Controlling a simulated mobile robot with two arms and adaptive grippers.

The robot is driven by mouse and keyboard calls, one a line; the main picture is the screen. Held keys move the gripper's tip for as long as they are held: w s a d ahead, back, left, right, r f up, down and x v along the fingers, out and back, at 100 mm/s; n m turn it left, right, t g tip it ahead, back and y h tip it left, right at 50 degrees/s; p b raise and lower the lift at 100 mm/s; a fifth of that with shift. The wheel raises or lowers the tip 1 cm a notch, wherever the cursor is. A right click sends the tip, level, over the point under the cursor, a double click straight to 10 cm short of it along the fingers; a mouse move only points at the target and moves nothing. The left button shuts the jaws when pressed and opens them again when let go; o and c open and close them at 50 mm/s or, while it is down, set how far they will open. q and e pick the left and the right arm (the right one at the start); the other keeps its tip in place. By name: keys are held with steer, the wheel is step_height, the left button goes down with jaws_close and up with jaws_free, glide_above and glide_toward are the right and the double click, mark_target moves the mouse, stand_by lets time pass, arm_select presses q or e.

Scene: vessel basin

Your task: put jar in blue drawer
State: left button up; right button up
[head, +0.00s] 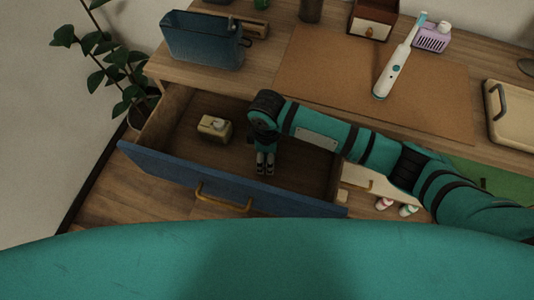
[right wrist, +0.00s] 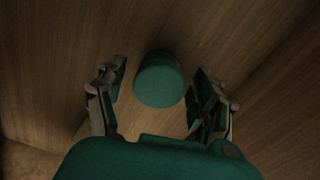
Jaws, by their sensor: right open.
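The blue-fronted drawer (head: 165,165) is pulled open, and its wooden inside shows. My right gripper (head: 265,170) reaches down into it, toward the middle. In the right wrist view, the right gripper's fingers (right wrist: 160,105) are spread on both sides of a dark green round-topped object, which looks like the jar (right wrist: 159,80). Gaps show between the jar and both fingers. Wooden drawer boards surround the jar in that view. In the head view I cannot make the jar out apart from my gripper. My left gripper is not in view.
A small yellowish box (head: 214,127) lies in the drawer left of my right gripper. On the desktop are a blue bin (head: 203,45), a brown mat (head: 330,75), a toothbrush (head: 397,65) and a tray (head: 512,115). A plant (head: 110,65) stands at the left.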

step_height(320, 180, up, 12)
steer(key=shift+f+p, duration=0.15)
steer(key=shift+p, duration=0.3)
